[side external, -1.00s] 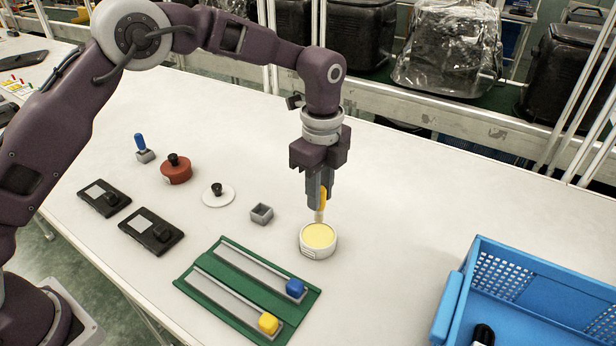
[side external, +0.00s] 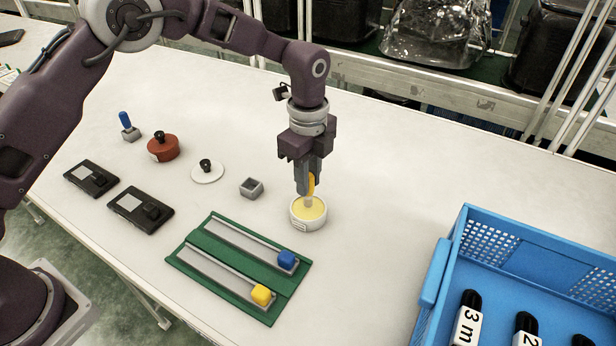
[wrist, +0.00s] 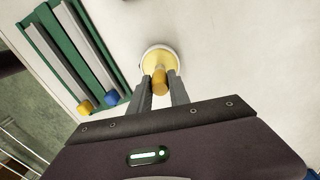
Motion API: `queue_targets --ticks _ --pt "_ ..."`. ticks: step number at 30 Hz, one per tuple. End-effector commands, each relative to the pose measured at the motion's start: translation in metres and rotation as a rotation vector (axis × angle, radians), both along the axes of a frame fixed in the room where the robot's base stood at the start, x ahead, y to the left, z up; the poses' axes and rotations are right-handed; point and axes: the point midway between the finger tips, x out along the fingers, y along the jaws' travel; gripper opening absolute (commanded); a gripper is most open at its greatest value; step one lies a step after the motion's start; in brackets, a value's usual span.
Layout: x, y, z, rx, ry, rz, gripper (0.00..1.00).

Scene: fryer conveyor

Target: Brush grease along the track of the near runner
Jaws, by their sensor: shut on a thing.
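My gripper (side external: 308,190) is shut on a brush with a yellow-orange handle (side external: 312,181), held upright. The brush tip is down in a round white tub (side external: 308,225) of yellow grease. The wrist view shows the handle end (wrist: 160,88) between my fingers, over the tub (wrist: 147,60). Left of the tub lies a green board (side external: 222,284) with two parallel grey runners. The front runner (side external: 215,274) has a yellow block (side external: 262,295) at its right end. The back runner (side external: 238,240) has a blue block (side external: 287,260) at its right end.
A small grey square cup (side external: 251,188), a white lid with a black knob (side external: 207,172), a red-brown pot (side external: 163,148), a blue-handled stamp (side external: 128,127) and two black devices (side external: 140,210) stand to the left. A blue crate (side external: 430,285) with black-capped bottles is at right.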

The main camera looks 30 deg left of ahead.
Motion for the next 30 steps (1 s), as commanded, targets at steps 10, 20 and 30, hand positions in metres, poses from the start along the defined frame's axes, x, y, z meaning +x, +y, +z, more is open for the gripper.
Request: queue_targets --ticks 10,20,30 --pt "0.000 0.000 -0.003 0.000 0.001 0.000 0.00" --pt "0.000 0.000 -0.007 0.000 0.001 0.000 0.00" --pt "0.000 0.000 -0.010 0.000 0.000 0.000 0.00"
